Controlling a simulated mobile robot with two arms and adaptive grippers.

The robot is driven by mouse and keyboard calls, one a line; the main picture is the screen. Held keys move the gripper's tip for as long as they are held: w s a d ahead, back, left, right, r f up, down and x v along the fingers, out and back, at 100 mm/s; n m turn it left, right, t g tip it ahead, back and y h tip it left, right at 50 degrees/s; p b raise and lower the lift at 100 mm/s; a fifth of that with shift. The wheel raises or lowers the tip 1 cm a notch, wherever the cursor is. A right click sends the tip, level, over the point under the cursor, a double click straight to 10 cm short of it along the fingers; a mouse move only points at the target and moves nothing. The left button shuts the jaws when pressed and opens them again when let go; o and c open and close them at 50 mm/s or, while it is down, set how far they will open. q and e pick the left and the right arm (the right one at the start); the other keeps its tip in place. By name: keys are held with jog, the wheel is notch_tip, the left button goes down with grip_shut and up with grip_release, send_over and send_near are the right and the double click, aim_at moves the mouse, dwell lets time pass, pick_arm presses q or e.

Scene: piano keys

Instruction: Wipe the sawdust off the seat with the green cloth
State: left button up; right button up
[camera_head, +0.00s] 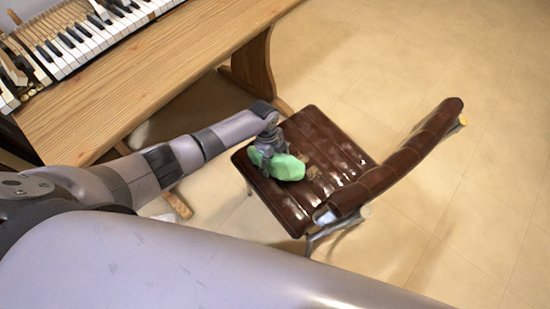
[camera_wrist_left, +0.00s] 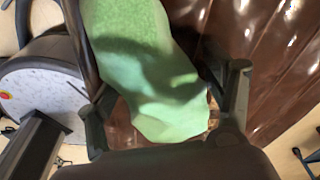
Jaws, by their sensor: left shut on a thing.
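The green cloth (camera_head: 284,168) is bunched up on the brown leather seat (camera_head: 318,128) of a chair, at the left side of the seat. My left gripper (camera_head: 268,155) is shut on the cloth from above. In the left wrist view the cloth (camera_wrist_left: 150,75) hangs between the two fingers (camera_wrist_left: 160,110), with the brown seat (camera_wrist_left: 270,60) behind it. A light brown patch of sawdust (camera_head: 312,172) lies on the seat just right of the cloth, and smaller specks show near it. The cloth hides the seat beneath it. My right gripper is not in view.
The chair's padded backrest (camera_head: 412,155) rises on the right side of the seat. A wooden desk (camera_head: 150,70) with piano keys (camera_head: 75,45) stands at the upper left. The tiled floor (camera_head: 450,60) is clear at the right.

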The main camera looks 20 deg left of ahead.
pick_arm(q)
notch_tip(320, 180, up, 6)
jog(key=p, duration=0.5)
jog(key=shift+p, duration=0.35)
notch_tip(320, 180, up, 3)
jog(key=p, duration=0.3)
jog(key=shift+r, duration=0.1)
jog(key=shift+w, duration=0.1)
